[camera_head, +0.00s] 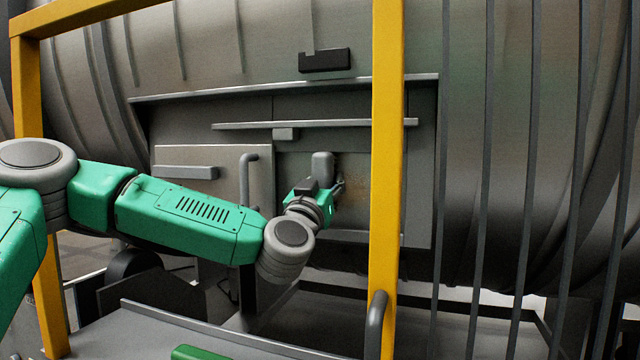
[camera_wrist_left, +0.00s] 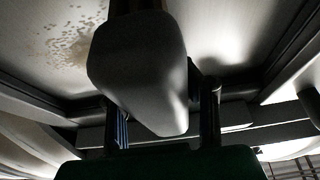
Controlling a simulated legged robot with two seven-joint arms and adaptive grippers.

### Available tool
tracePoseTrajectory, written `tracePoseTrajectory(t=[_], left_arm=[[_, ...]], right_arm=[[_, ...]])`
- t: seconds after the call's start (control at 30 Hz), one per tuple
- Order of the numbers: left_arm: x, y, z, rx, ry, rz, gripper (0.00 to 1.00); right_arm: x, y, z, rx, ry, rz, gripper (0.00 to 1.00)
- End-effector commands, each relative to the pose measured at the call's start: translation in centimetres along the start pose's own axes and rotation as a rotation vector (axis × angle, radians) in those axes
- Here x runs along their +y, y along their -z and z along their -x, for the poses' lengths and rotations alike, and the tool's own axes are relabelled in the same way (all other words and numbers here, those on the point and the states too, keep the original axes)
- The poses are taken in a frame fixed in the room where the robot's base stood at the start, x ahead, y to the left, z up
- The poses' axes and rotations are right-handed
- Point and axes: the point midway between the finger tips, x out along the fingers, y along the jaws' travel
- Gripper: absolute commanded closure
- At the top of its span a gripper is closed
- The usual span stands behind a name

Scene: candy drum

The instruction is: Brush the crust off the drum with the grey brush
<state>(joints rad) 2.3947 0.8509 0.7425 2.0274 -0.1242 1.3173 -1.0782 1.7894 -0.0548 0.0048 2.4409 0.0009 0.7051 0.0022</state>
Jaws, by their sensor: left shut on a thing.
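The drum (camera_head: 500,130) is a large grey ribbed cylinder with a framed recess in its side. My left gripper (camera_head: 336,188) reaches into the recess and is shut on the grey brush (camera_head: 322,163). In the left wrist view the brush (camera_wrist_left: 140,70) is a rounded grey block between the two dark fingers (camera_wrist_left: 163,118). The crust (camera_head: 357,180) is a faint brownish patch just right of the brush. In the left wrist view the crust (camera_wrist_left: 75,45) shows as tan specks left of the brush. Whether the bristles touch it is hidden. My right gripper is out of view.
A grey sliding panel with a handle (camera_head: 249,180) is left of the gripper. A horizontal rail (camera_head: 320,124) runs above. Vertical dark bars (camera_head: 483,200) stand at right.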

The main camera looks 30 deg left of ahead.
Motion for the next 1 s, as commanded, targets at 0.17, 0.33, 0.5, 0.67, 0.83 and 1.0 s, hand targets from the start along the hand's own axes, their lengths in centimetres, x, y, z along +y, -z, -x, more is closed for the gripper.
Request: tracePoseTrajectory(t=[0.17,0.33,0.5,0.67,0.83,1.0], left_arm=[[1.6,0.1,0.1,0.002,-0.002,-0.001,0.92],[1.9,0.1,0.1,0.002,0.001,0.001,0.92],[3.0,0.0,0.1,0.002,-0.001,0.000,0.92],[4.3,0.0,-0.1,0.002,-0.001,0.001,0.92],[5.0,0.0,-0.2,0.002,0.000,0.001,0.92],[5.9,-0.1,-0.2,0.001,-0.001,0.000,0.92]], right_arm=[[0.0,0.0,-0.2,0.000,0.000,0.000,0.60],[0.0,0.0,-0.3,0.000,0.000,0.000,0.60],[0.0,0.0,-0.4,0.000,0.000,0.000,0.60],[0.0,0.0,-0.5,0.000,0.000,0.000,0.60],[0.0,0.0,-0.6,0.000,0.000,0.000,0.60],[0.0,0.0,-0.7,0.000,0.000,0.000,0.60]])
